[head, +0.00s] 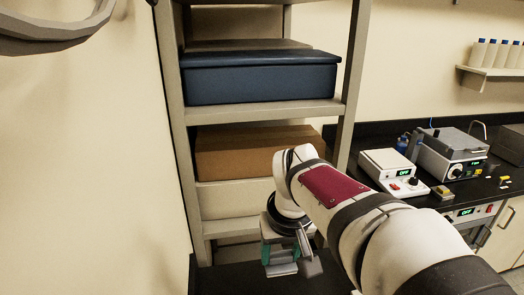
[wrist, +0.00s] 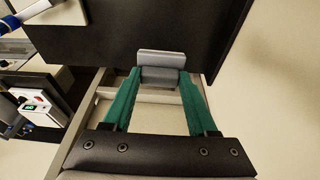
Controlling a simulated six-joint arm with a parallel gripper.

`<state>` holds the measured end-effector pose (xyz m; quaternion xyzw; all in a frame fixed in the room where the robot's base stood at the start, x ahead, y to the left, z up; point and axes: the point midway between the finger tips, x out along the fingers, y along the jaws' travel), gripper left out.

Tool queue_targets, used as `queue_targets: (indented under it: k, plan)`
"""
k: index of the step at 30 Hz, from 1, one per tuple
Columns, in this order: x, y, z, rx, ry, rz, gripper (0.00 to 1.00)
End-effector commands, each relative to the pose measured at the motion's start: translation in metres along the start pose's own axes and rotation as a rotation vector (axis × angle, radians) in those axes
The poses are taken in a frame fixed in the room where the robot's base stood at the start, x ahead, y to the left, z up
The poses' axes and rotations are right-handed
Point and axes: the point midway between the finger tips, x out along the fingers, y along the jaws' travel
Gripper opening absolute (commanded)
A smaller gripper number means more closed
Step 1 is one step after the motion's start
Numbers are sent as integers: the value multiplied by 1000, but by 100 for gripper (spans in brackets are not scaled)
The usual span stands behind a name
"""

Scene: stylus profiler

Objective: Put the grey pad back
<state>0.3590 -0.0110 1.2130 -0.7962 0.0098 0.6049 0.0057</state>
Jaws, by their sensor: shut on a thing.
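My gripper (wrist: 160,75) points away from the wrist camera, its two green fingers on either side of the grey pad (wrist: 162,59). The fingers are shut on the pad's sides. The pad is a small grey block with a lighter upper part and a darker lower part. In the head view, my gripper (head: 281,260) hangs low in front of the shelf rack, and the pad (head: 283,269) shows at its tips, over a black surface (head: 318,282). I cannot tell whether the pad touches that surface. The pad's underside is hidden.
A shelf rack (head: 266,113) holds a dark blue box (head: 260,80) and a brown box (head: 245,152). At right, a black bench carries a white device (head: 388,165) and a hotplate-like instrument (head: 452,148). A wall (head: 90,170) closes off the left side.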

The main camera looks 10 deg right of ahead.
Motion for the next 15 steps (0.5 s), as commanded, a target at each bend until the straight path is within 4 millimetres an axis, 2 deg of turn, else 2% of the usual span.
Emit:
queue_targets:
  k: [5, 8, 12, 15]
  plan:
    - [37, 52, -42, 84, -6, 23, 0]
    - [66, 95, -63, 144, -7, 38, 0]
    - [116, 170, -80, 234, -5, 63, 0]
    - [149, 221, -80, 291, -2, 79, 0]
